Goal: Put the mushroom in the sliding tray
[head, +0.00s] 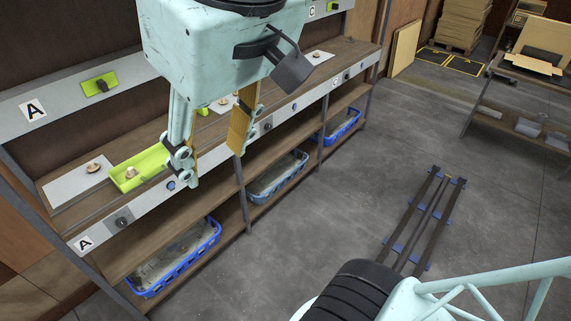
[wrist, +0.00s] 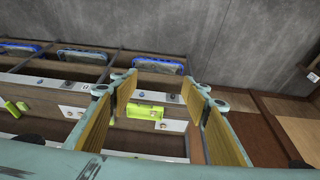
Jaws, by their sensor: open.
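My gripper (head: 214,168) is open and empty, with its two yellow-padded fingers pointing down in front of the shelf. In the wrist view its fingers (wrist: 160,84) stand wide apart. A lime-green tray (head: 152,160) sits at the shelf edge by the lower A label, left of my gripper. It shows between the fingers in the wrist view (wrist: 146,107). A pale mushroom (head: 131,173) is in this tray. Another mushroom (head: 93,168) lies on a white board (head: 65,190) left of the tray.
Further along the shelf are another mushroom (head: 223,100) and a green piece partly hidden by my gripper. A mushroom (head: 316,54) lies at the far station. Blue baskets (head: 180,262) stand on the lower shelf. The grey floor (head: 310,200) to the right is mostly open.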

